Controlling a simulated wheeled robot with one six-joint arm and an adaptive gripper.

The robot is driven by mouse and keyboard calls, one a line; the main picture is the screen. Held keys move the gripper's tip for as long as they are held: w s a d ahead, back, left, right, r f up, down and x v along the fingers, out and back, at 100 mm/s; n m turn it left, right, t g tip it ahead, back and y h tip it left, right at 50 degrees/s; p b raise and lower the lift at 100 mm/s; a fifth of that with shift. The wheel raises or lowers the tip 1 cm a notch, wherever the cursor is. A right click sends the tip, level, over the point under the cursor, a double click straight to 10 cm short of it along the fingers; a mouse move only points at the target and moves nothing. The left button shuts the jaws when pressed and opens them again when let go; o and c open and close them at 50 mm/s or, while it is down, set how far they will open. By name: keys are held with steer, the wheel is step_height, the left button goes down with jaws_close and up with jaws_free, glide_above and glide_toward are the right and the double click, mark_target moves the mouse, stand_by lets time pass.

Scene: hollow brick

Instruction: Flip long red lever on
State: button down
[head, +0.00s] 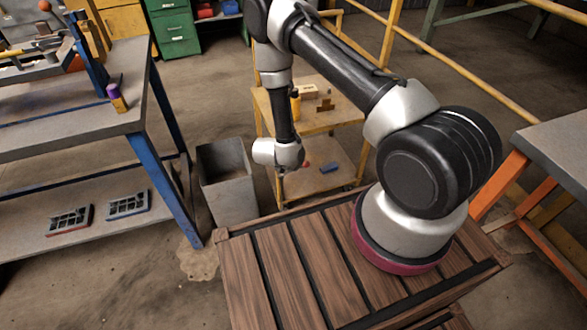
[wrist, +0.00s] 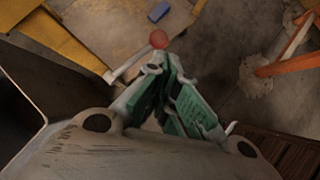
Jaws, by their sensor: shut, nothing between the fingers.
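My gripper (head: 285,170) hangs pointing down between the grey bin and the yellow cart; the arm's wrist partly hides its fingers in the head view. In the wrist view the green-padded fingers of my gripper (wrist: 166,66) meet at the tips with nothing between them. A small red ball (wrist: 158,39) shows just beyond the tips, and a bit of red (head: 307,165) shows beside my gripper in the head view. I cannot tell whether it belongs to a lever, or whether the fingers touch it. An orange-red ball (head: 44,5) stands on the left workbench. No long red lever shaft is clearly seen.
A grey bin (head: 225,170) stands left of my gripper, by the blue-legged workbench (head: 60,130). The yellow cart (head: 330,120) carries small items; a blue piece (head: 328,169) lies on its lower shelf. An orange-legged table (head: 560,145) stands at right.

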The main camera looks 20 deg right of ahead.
steer(key=shift+s+d+r, duration=0.1)
steer(key=shift+s+r, duration=0.15)
steer(key=shift+r, duration=0.35)
steer(key=shift+s+d+r, duration=0.1)
steer(key=shift+s+r, duration=0.15)
steer(key=shift+r, duration=0.4)
steer(key=shift+s+d+r, duration=0.1)
steer(key=shift+s+r, duration=0.15)
steer(key=shift+r, duration=0.35)
